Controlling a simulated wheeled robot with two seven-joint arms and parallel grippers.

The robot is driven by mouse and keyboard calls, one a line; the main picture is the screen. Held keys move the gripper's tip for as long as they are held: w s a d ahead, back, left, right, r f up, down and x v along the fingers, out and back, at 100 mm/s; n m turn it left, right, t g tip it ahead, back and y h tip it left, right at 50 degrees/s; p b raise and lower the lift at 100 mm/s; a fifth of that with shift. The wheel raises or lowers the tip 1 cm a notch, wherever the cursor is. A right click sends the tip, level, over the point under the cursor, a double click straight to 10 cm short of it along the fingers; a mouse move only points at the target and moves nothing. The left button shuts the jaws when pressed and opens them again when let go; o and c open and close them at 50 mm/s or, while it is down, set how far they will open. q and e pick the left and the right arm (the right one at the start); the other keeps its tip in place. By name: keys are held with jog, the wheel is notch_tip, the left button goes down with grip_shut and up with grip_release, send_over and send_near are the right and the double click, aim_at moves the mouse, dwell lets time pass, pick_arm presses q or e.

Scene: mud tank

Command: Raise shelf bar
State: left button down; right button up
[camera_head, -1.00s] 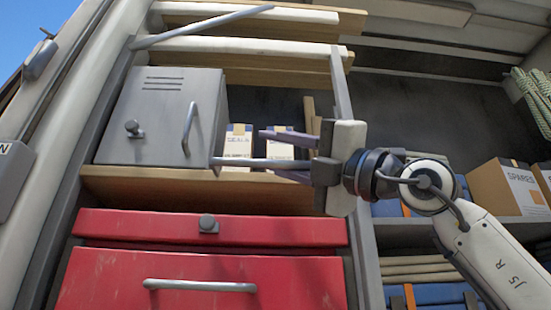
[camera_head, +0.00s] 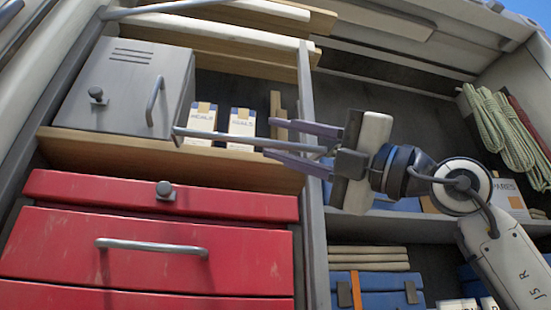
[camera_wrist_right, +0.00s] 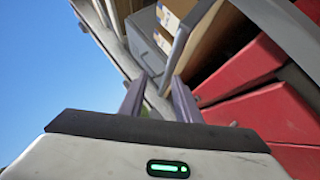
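A thin grey shelf bar (camera_head: 225,138) runs across the front of the wooden shelf (camera_head: 115,150) in the head view, with its left end below the grey locker. My right gripper (camera_head: 268,137) comes in from the right. Its two purple-grey fingers are apart, one above and one below the bar, with gaps visible. In the right wrist view, the fingers (camera_wrist_right: 158,84) are also apart, with a grey edge that may be the bar between them. A second grey bar (camera_head: 160,7) slants upward at the upper shelf. My left gripper is not seen.
A grey locker (camera_head: 130,85) and small cartons (camera_head: 241,128) stand on the shelf. Red drawers (camera_head: 150,240) sit below. A grey post (camera_head: 313,240) rises behind the gripper. Rope coils (camera_head: 500,130) hang at the right. Open sky fills the left of the wrist view.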

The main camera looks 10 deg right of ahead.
jog(key=shift+b+v, duration=0.8)
jog(key=shift+v, duration=0.3)
jog(key=w+f+b+v, duration=0.1)
jog(key=b+v, duration=0.4)
jog(key=v, duration=0.4)
jog(key=shift+w+d+f+b, duration=0.2)
jog(key=shift+d+f+b, duration=0.05)
jog(key=shift+f+b, duration=0.1)
dwell(0.5)
